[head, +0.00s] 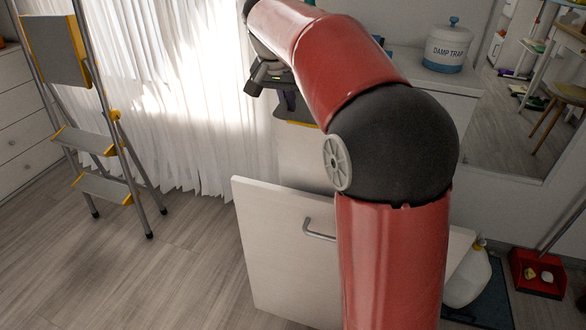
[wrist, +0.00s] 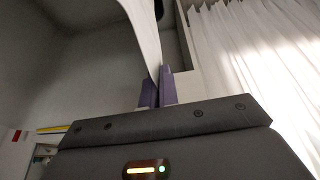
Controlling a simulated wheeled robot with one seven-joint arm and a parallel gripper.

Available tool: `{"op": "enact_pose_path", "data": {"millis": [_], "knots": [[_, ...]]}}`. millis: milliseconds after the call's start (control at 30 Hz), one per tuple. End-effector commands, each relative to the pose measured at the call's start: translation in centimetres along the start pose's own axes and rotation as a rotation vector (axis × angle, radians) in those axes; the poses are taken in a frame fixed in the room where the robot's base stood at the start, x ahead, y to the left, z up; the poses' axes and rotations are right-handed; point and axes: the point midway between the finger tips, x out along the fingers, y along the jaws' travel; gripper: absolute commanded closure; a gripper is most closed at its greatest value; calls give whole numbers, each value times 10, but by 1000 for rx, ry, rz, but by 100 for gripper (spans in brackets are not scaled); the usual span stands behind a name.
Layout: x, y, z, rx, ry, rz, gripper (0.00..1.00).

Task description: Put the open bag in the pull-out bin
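My gripper (head: 289,98) is at the upper middle of the head view, beside the counter and above the pulled-out front. Its purple fingers (wrist: 157,90) are close together in the wrist view. A thin white sheet (wrist: 146,30) runs between them and widens beyond the tips. It looks pinched there; I cannot tell for sure that it is the open bag. The pull-out bin's white front panel (head: 275,250) stands out into the room, with a metal handle (head: 318,231). My arm and the panel hide the inside of the bin.
A stepladder (head: 92,140) stands at the left before a white curtain (head: 190,90). A damp trap canister (head: 449,46) sits on the counter (head: 440,82). A white jug (head: 468,280) and red tray (head: 537,275) are at the right. The floor left of the panel is clear.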

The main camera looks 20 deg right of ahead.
Motion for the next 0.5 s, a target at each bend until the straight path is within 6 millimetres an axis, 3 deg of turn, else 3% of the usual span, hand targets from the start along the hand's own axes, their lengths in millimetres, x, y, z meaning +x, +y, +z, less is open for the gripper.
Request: {"op": "enact_pose_path", "data": {"millis": [33, 300, 500], "knots": [[16, 0, 7, -1, -3, 3, 100], [81, -3, 34, -1, -4, 3, 100], [112, -5, 47, -1, -2, 1, 100]]}}
